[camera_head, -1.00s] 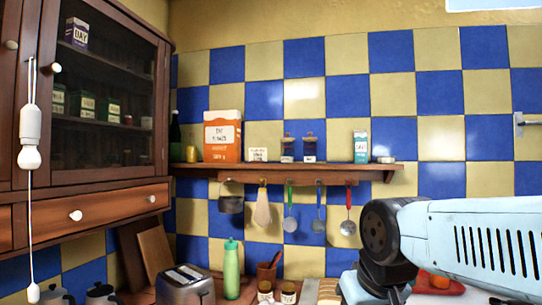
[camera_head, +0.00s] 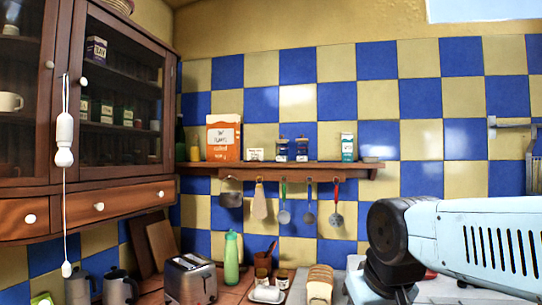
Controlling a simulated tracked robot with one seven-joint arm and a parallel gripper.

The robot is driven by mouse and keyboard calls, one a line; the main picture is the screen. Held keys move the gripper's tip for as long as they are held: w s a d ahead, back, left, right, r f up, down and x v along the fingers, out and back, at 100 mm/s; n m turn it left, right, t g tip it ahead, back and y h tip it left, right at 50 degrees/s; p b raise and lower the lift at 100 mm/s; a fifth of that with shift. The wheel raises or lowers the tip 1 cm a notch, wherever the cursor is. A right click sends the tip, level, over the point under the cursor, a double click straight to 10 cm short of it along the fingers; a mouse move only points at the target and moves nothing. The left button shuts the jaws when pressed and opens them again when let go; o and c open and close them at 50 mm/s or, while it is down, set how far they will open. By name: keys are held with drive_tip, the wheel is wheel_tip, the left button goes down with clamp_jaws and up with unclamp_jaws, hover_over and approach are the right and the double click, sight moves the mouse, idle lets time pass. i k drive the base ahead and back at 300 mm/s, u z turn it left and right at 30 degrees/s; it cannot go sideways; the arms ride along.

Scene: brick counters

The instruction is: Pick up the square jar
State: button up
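Two more small jars with pale labels stand on the counter below, a left one (camera_head: 262,276) and a right one (camera_head: 282,279). I cannot tell which of these is the square jar. My arm reaches in from the right side of the picture, well right of all the jars. My gripper is not in view.
The wooden shelf (camera_head: 340,168) also holds an orange packet (camera_head: 223,138) and a teal carton (camera_head: 347,147); utensils hang below. On the counter are a toaster (camera_head: 191,279), green bottle (camera_head: 232,262), bread loaf (camera_head: 320,283) and white dish (camera_head: 267,294). A dark cabinet (camera_head: 60,120) fills the left.

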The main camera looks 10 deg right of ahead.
sight(281, 147)
drive_tip(key=z, duration=0.15)
drive_tip(key=i, duration=0.9)
drive_tip(key=u, duration=0.1)
